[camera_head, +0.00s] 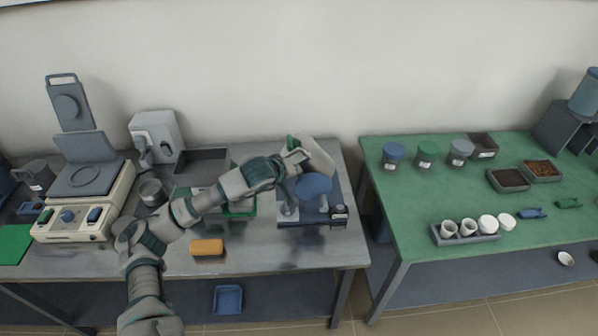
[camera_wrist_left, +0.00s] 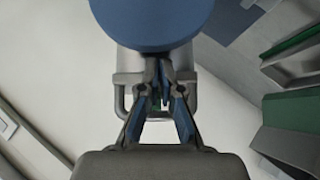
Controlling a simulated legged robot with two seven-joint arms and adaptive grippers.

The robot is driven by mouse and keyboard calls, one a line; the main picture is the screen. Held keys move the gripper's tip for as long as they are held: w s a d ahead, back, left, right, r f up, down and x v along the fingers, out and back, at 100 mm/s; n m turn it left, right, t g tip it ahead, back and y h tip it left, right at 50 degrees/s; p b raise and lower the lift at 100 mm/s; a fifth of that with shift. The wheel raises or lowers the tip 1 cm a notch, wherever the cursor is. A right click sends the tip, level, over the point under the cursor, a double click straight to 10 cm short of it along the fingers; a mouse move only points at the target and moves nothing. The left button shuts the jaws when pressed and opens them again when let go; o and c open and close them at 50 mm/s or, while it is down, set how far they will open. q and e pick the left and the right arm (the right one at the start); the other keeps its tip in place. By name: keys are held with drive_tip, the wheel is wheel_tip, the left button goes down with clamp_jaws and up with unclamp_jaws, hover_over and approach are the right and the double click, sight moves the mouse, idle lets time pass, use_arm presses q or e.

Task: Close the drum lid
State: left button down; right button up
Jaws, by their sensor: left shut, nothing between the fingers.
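A small machine with a blue drum (camera_head: 314,184) stands at the right end of the grey metal table. A pale grey panel (camera_head: 320,156), which looks like its raised lid, tilts up behind the drum. My left gripper (camera_head: 300,157) is at this panel's left side, just above and behind the drum. In the left wrist view, my gripper (camera_wrist_left: 160,72) is shut and empty below the round blue drum (camera_wrist_left: 150,18). A grey part with a loop handle (camera_wrist_left: 122,100) lies behind the fingers; I cannot tell whether they touch it. My right gripper is not in view.
A yellow-orange block (camera_head: 207,247) lies on the grey table (camera_head: 265,258) below my left arm. A balance-like device (camera_head: 85,185) stands at the left. A green table (camera_head: 420,215) with jars, trays and cups is at the right, across a gap.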

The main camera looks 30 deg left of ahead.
use_arm(q)
drive_tip(key=v, duration=1.1)
drive_tip(key=shift+s+d, duration=0.25)
drive_tip(key=shift+s, duration=0.2)
